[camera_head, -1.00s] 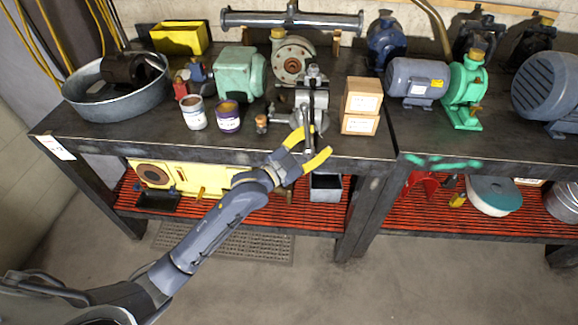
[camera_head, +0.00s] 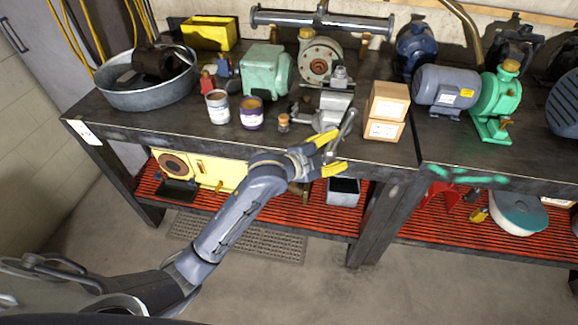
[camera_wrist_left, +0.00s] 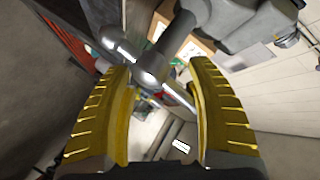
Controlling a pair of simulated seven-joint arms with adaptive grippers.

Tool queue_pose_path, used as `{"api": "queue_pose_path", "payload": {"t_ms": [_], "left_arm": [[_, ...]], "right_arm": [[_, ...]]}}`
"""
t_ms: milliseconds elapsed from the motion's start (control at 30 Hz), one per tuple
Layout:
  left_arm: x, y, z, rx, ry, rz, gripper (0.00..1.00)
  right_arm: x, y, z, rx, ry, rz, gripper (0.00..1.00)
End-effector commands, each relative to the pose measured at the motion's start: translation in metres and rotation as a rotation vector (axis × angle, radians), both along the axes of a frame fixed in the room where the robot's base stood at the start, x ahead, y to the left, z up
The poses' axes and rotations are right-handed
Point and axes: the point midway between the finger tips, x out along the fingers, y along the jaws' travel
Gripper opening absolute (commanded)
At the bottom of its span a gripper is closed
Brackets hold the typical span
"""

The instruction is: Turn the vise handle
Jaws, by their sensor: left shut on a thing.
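The grey vise (camera_head: 332,110) stands at the front edge of the workbench, left of two stacked boxes. Its metal handle (camera_head: 349,122) is a slim bar, slanting with its upper end to the right. My left gripper (camera_head: 340,153) is at the handle, its yellow fingers pointing right. In the left wrist view the handle (camera_wrist_left: 122,48) crosses between the two yellow fingers (camera_wrist_left: 160,72), and the vise screw (camera_wrist_left: 181,24) meets it from above. The gripper is shut on the handle; the exact contact is partly hidden. My right gripper is out of view.
Two cardboard boxes (camera_head: 386,112) stand close right of the vise. A small brown-topped jar (camera_head: 283,123) and two paint cans (camera_head: 251,113) stand left of it. A red slatted shelf (camera_head: 285,215) with a grey bin (camera_head: 343,191) lies below.

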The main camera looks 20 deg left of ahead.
Motion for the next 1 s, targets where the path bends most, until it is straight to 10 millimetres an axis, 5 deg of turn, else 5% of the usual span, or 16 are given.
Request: {"api": "queue_pose_path", "payload": {"t_ms": [600, 1000], "left_arm": [[-0.08, 0.055, 0.024, -0.003, 0.001, -0.013, 0.35], [-0.115, 0.084, 0.036, -0.004, 0.002, -0.01, 0.35]], "right_arm": [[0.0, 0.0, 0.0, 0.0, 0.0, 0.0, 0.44], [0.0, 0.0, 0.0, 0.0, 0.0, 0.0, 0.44]]}}
